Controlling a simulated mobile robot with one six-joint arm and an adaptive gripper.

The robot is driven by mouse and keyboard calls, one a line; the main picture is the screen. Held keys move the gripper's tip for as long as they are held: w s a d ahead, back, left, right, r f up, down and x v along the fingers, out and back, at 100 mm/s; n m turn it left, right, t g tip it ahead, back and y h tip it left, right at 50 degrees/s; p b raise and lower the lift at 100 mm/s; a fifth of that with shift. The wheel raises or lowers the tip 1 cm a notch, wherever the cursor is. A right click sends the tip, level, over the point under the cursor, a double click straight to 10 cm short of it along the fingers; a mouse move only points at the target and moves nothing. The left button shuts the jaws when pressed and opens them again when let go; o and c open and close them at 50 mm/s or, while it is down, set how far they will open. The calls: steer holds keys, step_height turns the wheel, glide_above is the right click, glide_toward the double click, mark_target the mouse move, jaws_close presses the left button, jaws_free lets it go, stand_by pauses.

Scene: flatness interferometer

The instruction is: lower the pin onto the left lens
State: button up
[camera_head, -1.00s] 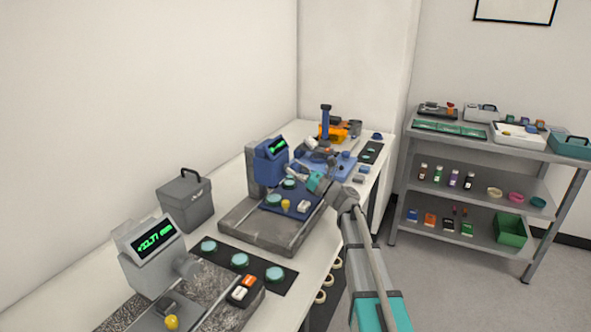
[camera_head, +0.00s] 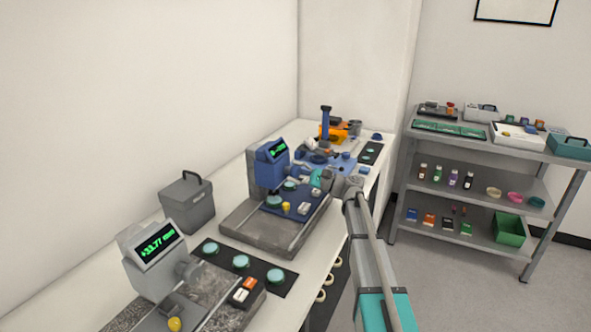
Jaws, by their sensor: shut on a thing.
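The blue gauge (camera_head: 267,172) with a green display (camera_head: 279,150) stands on a grey base (camera_head: 262,232) in mid-bench. Its blue stage (camera_head: 300,207) carries a round teal lens (camera_head: 274,202) at front left and another teal lens (camera_head: 289,186) farther back, under the head. My gripper (camera_head: 303,173) is at the right side of the gauge head. It is shut on what looks like the gauge's side knob, which is mostly hidden. The pin is too small and hidden to make out, so its gap to the left lens cannot be told.
A yellow knob (camera_head: 286,206) and a pale block (camera_head: 303,208) sit at the stage's front. A grey gauge (camera_head: 150,262) stands in the foreground beside a dark mat (camera_head: 262,265) with several teal lenses. A grey box (camera_head: 187,204) is behind. Shelves (camera_head: 470,190) stand at right.

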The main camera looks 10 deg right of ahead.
steer(key=n+g+p, duration=0.1)
steer(key=n, duration=0.2)
steer(key=n+g+h+p, duration=0.1)
steer(key=n+p, duration=0.1)
steer(key=n, duration=0.2)
steer(key=shift+r+h, duration=0.15)
steer(key=shift+h, duration=0.15)
steer(key=n+p, duration=0.1)
steer(key=n+h+p, duration=0.1)
steer(key=n, duration=0.2)
steer(key=shift+f+n+g+h+p, duration=0.3)
steer(key=shift+n+h+p, duration=0.1)
steer(key=o, duration=1.1)
steer(key=shift+o, duration=0.2)
steer(key=shift+f+m+b, duration=0.15)
steer(key=shift+m+b, duration=0.15)
